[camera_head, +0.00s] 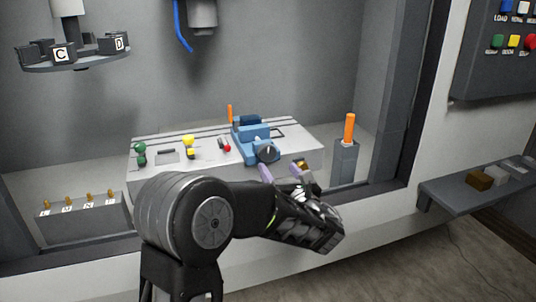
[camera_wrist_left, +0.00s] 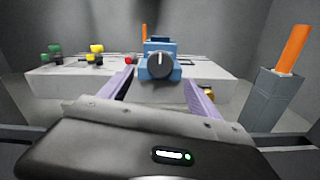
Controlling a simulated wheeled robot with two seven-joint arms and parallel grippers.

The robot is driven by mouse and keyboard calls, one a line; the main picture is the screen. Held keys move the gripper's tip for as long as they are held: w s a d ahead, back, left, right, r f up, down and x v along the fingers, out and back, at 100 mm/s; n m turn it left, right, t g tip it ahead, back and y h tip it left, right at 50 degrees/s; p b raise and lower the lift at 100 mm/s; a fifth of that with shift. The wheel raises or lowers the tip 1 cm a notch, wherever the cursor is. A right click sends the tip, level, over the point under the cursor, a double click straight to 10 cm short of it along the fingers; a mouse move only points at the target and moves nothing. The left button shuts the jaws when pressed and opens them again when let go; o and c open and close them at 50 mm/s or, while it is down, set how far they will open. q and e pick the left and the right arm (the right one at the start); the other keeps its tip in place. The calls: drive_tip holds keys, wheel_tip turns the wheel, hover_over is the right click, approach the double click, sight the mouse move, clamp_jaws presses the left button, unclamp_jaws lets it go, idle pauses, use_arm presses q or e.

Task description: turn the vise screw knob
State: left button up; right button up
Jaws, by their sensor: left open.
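The blue vise (camera_head: 252,135) stands on the grey worktable, towards its right half. Its dark round screw knob (camera_head: 267,151) with a white mark faces the front. In the left wrist view the knob (camera_wrist_left: 160,65) sits at the centre top on the front of the blue vise (camera_wrist_left: 171,46). My left gripper (camera_head: 283,170) is open and empty, just in front of and below the knob. Its two purple fingers spread left and right below the knob in the left wrist view (camera_wrist_left: 160,86), apart from it. My right gripper does not show.
An orange-handled tool stands in a grey holder (camera_head: 345,163) to the right. Green, yellow and red knobs (camera_head: 188,142) are on the table's left half. A grey box with brass pegs (camera_head: 84,219) is at the left. A lettered carousel (camera_head: 75,60) hangs upper left.

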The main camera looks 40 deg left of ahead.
sight(268, 155)
use_arm(q)
drive_tip(key=shift+p+x, duration=0.45)
drive_tip(key=shift+x, duration=3.45)
drive_tip(key=shift+f, duration=0.1)
drive_tip(key=c, duration=1.4)
